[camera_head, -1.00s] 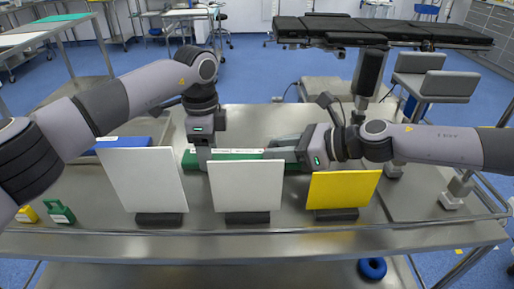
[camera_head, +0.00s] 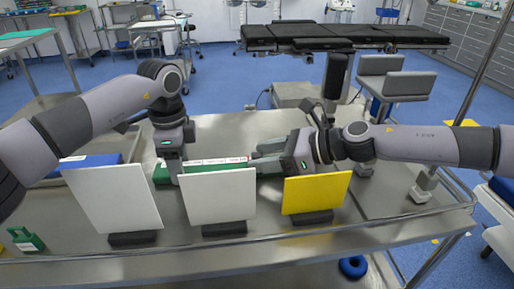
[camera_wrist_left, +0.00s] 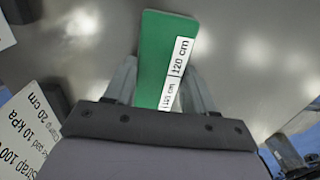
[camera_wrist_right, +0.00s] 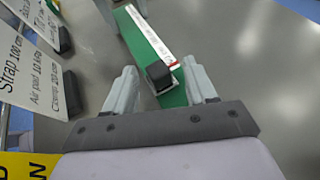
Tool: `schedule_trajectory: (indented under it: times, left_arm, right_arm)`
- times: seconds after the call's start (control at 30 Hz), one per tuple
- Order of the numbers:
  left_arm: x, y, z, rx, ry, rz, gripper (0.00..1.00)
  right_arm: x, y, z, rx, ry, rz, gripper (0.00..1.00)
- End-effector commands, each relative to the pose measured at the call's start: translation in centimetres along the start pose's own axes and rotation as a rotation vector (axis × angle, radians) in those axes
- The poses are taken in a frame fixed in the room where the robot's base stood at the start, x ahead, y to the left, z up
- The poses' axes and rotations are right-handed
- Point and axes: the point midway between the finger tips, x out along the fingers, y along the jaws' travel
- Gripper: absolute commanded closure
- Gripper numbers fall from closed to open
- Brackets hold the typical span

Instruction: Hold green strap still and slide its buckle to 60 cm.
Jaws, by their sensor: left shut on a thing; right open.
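The green strap (camera_head: 220,172) lies along the table behind the upright cards. My left gripper (camera_head: 175,178) points down on its left part. In the left wrist view, the strap (camera_wrist_left: 154,50), with a white scale reading 120 cm, lies between the fingers, which are shut on it. In the right wrist view, the small dark buckle (camera_wrist_right: 159,74) sits on the strap beside the red-marked end of the white scale. My right gripper (camera_wrist_right: 160,92) is open, its fingers on either side of the strap close to the buckle. I cannot read the buckle's scale value.
Two white cards (camera_head: 112,198) (camera_head: 220,195) and a yellow card (camera_head: 316,193) stand in front of the strap. A blue object (camera_head: 90,163) lies at the left and a green item (camera_head: 26,240) at front left. The steel table (camera_head: 235,125) is clear behind the strap.

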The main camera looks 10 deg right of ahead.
Motion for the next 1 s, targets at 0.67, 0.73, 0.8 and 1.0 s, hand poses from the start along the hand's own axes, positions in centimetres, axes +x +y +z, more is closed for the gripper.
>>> schedule_trajectory:
  times: [0.67,0.73,0.8,1.0]
  left_arm:
    - [0.1,0.1,-0.1,0.003,0.0,0.0,0.89]
    - [0.1,0.0,-0.1,0.002,0.0,0.0,0.89]
    - [0.1,0.0,-0.1,0.0,0.0,-0.001,0.89]
    - [0.1,0.0,0.0,-0.003,0.0,-0.002,0.89]
  right_arm:
    - [7.2,3.7,3.4,-0.002,0.0,0.004,0.44]
    - [6.1,3.8,3.4,-0.001,0.0,0.005,0.44]
    - [5.0,3.8,3.4,-0.002,-0.001,0.005,0.44]
    - [1.6,3.8,3.4,-0.002,-0.002,0.005,0.44]
